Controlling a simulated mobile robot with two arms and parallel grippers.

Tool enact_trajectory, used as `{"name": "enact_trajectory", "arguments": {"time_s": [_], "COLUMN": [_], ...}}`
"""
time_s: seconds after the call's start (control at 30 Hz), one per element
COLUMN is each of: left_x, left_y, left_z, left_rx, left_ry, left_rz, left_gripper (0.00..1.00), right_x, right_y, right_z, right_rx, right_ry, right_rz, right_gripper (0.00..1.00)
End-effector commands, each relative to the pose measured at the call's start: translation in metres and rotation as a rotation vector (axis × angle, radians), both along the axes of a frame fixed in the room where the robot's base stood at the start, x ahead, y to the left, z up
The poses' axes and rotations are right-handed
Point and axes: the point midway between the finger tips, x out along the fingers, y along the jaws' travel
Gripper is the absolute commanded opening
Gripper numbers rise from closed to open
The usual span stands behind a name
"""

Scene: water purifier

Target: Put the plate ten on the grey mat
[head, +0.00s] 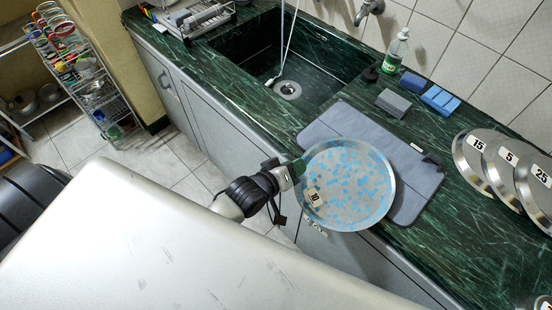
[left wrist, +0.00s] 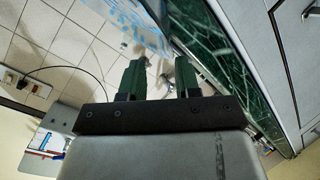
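The plate ten (head: 350,195) is a round metal plate with blue speckles and a "10" tag. In the head view it overlaps the left part of the grey mat (head: 418,180) and reaches past the counter's front edge. I cannot tell whether it touches the mat. My left gripper (head: 298,168) is at the plate's left rim. In the left wrist view its two green fingers (left wrist: 161,68) are apart, with a visible gap. The speckled plate (left wrist: 145,25) lies just beyond the fingertips; contact is unclear. My right gripper is not in view.
Plates tagged 15 (head: 468,165), 5 (head: 503,182) and 25 (head: 535,200) stand at the right. A sink (head: 285,65) is at the upper left of the mat. A grey sponge (head: 394,103), blue sponges (head: 440,99) and a bottle (head: 396,50) are behind it.

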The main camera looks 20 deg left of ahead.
Motion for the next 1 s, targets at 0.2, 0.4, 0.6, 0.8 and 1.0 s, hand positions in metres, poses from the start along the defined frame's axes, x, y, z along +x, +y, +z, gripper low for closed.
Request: {"name": "enact_trajectory", "arguments": {"time_s": [0.2, 0.4, 0.6, 0.8, 1.0], "left_x": [-0.045, -0.075, -0.087, -0.088, -0.088], "left_y": [0.016, 0.027, 0.031, 0.032, 0.039], "left_z": [0.017, 0.03, 0.036, 0.037, -0.002], "left_rx": [-0.001, 0.0, 0.0, 0.0, 0.071], "left_ry": [0.003, 0.001, 0.001, 0.0, 0.051], "left_rz": [-0.001, 0.0, -0.001, 0.0, 0.003], "left_gripper": [0.32, 0.32, 0.32, 0.32, 0.32], "right_x": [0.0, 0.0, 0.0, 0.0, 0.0], "right_y": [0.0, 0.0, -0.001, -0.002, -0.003], "right_z": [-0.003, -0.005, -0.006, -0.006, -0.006], "right_rx": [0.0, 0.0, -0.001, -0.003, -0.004], "right_ry": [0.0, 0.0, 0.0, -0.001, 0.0], "right_rz": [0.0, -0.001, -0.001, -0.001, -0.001], "right_gripper": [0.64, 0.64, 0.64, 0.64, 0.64]}}
